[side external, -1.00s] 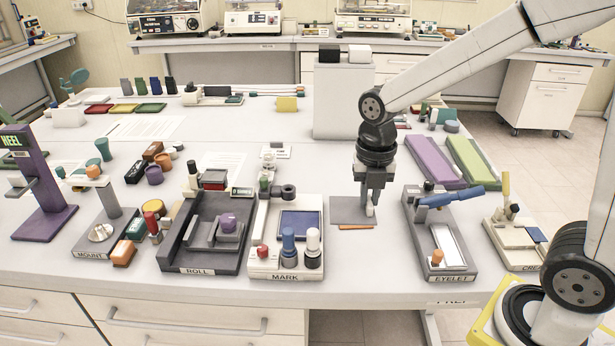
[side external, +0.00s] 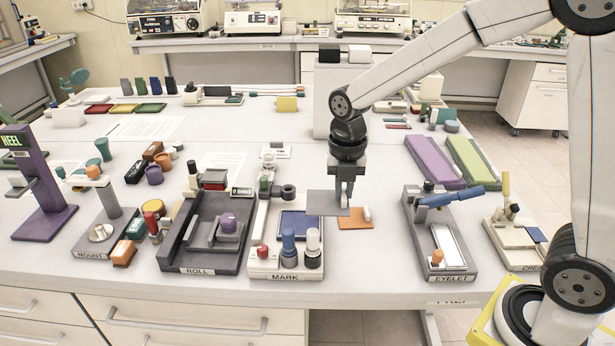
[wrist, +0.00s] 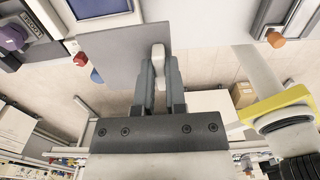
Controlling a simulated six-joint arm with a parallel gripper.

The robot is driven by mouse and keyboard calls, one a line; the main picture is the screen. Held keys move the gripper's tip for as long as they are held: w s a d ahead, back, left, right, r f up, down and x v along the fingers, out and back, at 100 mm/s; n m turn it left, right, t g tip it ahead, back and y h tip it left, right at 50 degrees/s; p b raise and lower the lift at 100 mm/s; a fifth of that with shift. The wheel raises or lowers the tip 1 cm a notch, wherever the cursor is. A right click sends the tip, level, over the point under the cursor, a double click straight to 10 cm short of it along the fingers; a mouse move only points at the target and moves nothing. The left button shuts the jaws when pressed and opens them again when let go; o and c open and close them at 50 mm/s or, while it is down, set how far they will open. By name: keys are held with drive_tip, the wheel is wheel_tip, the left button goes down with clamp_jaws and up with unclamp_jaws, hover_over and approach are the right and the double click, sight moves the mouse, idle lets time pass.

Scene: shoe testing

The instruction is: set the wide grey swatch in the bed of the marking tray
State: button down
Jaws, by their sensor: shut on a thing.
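The wide grey swatch (side external: 324,204) is a flat grey square, held at its right edge by my gripper (side external: 346,203) just right of the marking station. In the wrist view the swatch (wrist: 122,58) spreads left of my gripper (wrist: 159,62), whose fingers are shut on it. In the wrist view the blue bed (wrist: 97,8) shows at the top, partly cut off. The swatch appears raised above the table, its left edge close to the tray's right side.
An orange swatch (side external: 355,222) with a white-topped piece lies on the table below my gripper. Blue and white stampers (side external: 313,245) stand at the front of the MARK station. The EYELET station (side external: 440,240) is to the right and the ROLL station (side external: 205,232) to the left.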

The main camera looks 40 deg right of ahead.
hover_over(313, 222)
drive_tip(key=s, duration=0.1)
drive_tip(key=f, duration=0.5)
drive_tip(key=shift+s+f, duration=0.2)
drive_tip(key=shift+f, duration=0.2)
drive_tip(key=shift+w+f, duration=0.5)
drive_tip(key=shift+w+f, duration=0.25)
drive_tip(key=shift+f, duration=1.55)
drive_tip(key=shift+f, duration=0.2)
drive_tip(key=c, duration=0.7)
unclamp_jaws()
drive_tip(key=shift+r, duration=0.2)
